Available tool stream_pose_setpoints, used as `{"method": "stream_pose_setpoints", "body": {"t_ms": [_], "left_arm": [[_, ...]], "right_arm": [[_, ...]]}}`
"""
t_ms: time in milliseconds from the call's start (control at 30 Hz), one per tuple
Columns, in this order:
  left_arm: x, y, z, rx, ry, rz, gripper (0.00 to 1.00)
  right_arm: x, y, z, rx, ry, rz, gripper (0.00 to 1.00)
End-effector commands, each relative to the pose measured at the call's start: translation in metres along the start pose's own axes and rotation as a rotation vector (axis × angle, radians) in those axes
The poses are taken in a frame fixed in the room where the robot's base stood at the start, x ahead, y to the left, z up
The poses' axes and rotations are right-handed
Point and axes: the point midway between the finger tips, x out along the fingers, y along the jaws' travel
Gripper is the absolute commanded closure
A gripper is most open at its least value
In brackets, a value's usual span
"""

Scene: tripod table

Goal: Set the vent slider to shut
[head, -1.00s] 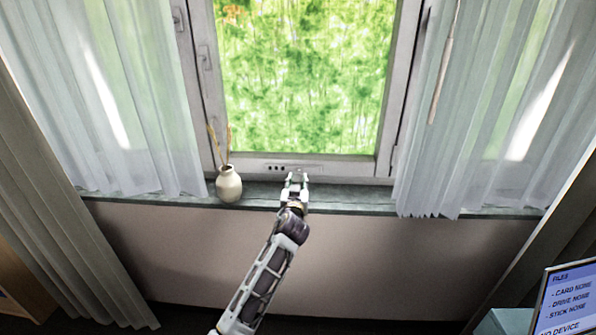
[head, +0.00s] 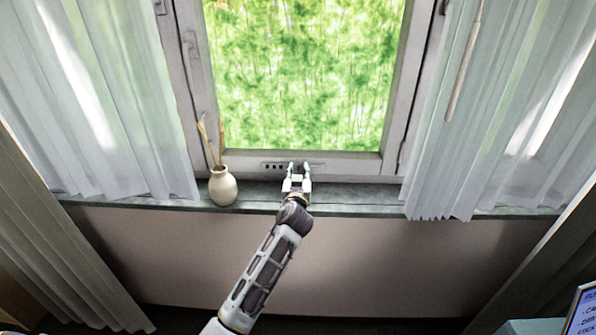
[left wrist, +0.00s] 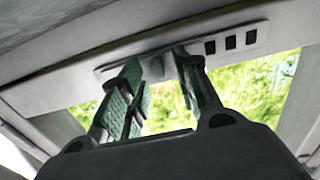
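The vent (head: 318,164) is a pale strip on the window's bottom rail. Several dark slots (head: 275,166) show open at its left end; they appear at the right in the left wrist view (left wrist: 231,42). My left gripper (head: 299,168) is at the strip, right of the slots, with its two fingers apart. In the left wrist view, a small grey slider knob (left wrist: 156,68) shows in the gap between the fingers. I cannot tell whether either finger touches it. The gripper hides the knob in the head view. My right gripper is not in view.
A cream vase (head: 222,187) with dry stalks stands on the sill (head: 365,199), left of my left gripper. Sheer curtains (head: 110,110) hang on both sides of the window. The sill right of the gripper is clear up to the right curtain (head: 450,165).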

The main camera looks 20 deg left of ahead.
Motion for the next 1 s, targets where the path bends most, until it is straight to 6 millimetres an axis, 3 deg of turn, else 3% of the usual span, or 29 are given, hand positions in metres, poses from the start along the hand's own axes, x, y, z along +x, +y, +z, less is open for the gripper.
{"method": "stream_pose_setpoints", "body": {"t_ms": [300, 567, 1000], "left_arm": [[-0.0003, 0.0002, 0.0002, 0.0, 0.0, 0.0, 0.68], [-0.0003, 0.0002, 0.0002, 0.0, 0.0, 0.0, 1.0], [-0.0002, -0.0034, 0.0003, -0.001, -0.002, 0.0, 1.0]], "right_arm": [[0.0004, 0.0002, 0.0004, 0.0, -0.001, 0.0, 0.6], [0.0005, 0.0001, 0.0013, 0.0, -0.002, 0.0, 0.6], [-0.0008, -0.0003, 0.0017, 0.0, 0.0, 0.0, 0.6]]}}
